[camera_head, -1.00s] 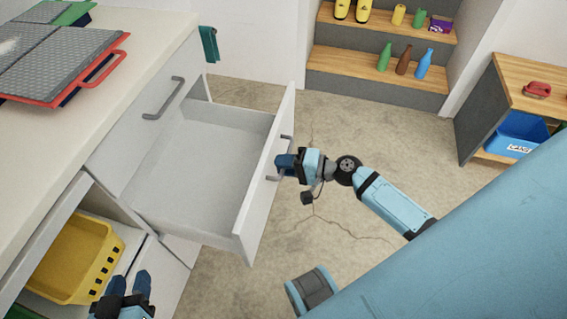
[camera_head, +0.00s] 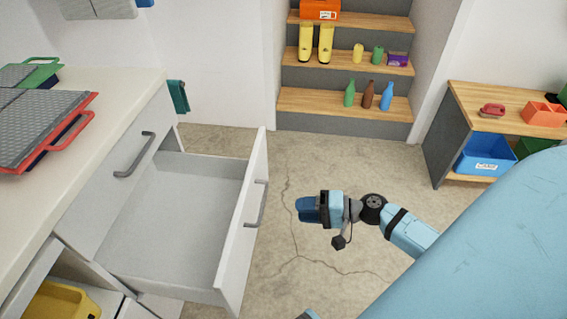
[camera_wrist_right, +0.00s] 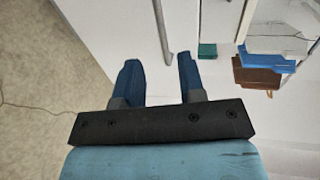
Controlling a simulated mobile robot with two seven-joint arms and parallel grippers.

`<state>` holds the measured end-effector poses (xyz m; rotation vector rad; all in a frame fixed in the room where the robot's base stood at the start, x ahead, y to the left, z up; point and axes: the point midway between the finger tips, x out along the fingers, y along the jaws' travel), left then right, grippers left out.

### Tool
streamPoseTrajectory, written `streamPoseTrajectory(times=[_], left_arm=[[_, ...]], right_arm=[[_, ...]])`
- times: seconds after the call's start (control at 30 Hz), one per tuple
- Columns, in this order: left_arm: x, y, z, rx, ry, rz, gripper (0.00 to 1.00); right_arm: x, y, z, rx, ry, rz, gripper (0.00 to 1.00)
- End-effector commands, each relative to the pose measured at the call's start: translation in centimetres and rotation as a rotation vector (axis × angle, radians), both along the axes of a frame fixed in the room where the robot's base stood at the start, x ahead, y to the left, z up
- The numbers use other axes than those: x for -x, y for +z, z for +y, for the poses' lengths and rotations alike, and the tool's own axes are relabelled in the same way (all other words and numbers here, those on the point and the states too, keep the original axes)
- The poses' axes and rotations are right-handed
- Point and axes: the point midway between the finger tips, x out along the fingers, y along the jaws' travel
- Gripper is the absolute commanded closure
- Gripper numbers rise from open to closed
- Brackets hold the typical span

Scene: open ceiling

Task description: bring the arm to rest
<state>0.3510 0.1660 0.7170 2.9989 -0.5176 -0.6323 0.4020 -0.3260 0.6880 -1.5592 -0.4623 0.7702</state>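My right gripper (camera_head: 303,209) hangs in the open to the right of the pulled-out white drawer (camera_head: 178,215), apart from the drawer's handle (camera_head: 257,204). In the right wrist view its two blue fingers (camera_wrist_right: 158,80) stand apart with nothing between them. A grey handle on a white front (camera_wrist_right: 162,30) shows beyond the fingers there. The drawer is open and its visible inside is empty. My left gripper is not in view.
The counter (camera_head: 120,95) at left holds grey-topped boards, one with a red frame (camera_head: 60,140). A yellow bin (camera_head: 62,302) sits below. Wooden steps (camera_head: 330,107) with bottles stand at the back, a wooden shelf (camera_head: 470,98) at right. The floor between is clear.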

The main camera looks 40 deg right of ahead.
Motion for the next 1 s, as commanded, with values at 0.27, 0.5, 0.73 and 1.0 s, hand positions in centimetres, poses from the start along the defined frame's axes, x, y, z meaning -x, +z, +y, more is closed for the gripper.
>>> streamPoseTrajectory(times=[0.27, 0.5, 0.73, 1.0], left_arm=[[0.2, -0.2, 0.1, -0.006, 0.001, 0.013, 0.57], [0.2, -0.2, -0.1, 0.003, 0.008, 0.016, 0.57], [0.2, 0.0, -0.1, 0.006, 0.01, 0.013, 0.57], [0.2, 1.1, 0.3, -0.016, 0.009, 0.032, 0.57]], right_arm=[[1.6, 0.5, -1.5, 0.0, 0.0, 0.0, 0.64], [1.6, 0.5, -1.6, 0.0, 0.0, 0.0, 0.64], [1.6, 0.5, -1.6, 0.0, 0.0, 0.0, 0.64], [1.6, 3.0, -1.6, 0.0, 0.0, 0.0, 0.64]])
